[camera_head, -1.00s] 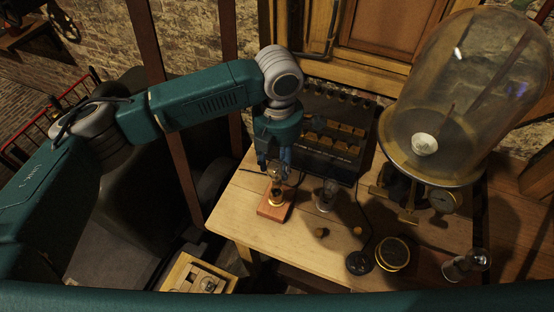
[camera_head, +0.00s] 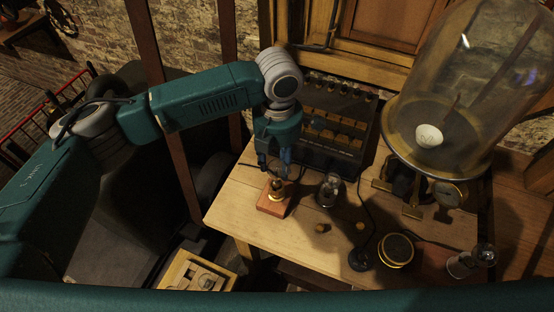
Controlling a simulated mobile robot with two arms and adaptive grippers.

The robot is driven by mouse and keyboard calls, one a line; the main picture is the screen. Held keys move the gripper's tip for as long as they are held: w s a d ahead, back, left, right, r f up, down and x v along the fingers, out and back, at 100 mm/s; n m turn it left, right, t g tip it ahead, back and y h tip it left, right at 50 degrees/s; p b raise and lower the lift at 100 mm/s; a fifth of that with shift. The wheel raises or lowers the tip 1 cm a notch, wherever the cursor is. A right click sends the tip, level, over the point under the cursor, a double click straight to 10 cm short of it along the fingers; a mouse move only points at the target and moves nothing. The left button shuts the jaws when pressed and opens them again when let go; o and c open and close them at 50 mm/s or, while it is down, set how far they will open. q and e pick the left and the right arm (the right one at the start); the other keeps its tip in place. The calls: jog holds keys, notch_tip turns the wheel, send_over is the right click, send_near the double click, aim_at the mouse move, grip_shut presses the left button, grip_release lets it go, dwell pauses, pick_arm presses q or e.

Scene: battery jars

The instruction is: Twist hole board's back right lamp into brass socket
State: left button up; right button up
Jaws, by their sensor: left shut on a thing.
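My left gripper (camera_head: 273,163) points down over the table's left part, shut on a small glass lamp (camera_head: 278,182). The fingers cover much of the lamp. It stands about upright over the brass socket (camera_head: 276,194) on a reddish wooden block (camera_head: 270,208). The lamp's base is at the socket, but I cannot tell how deep it sits. A wooden board or tray (camera_head: 176,275) with a pale insert is at the bottom left, perhaps the hole board. My right gripper is not in view.
Another glass lamp (camera_head: 329,190) stands right of the block. A dark switch box (camera_head: 335,125) is behind. A large glass dome (camera_head: 470,75) stands at the back right. A round brass-rimmed piece (camera_head: 396,250) and a lamp-like item (camera_head: 470,262) are nearer the front right.

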pick_arm(q)
jog(key=shift+f, duration=0.3)
jog(key=shift+f, duration=0.55)
dwell(0.3)
dwell(0.7)
jog(key=o, duration=1.2)
jog(key=shift+f, duration=0.1)
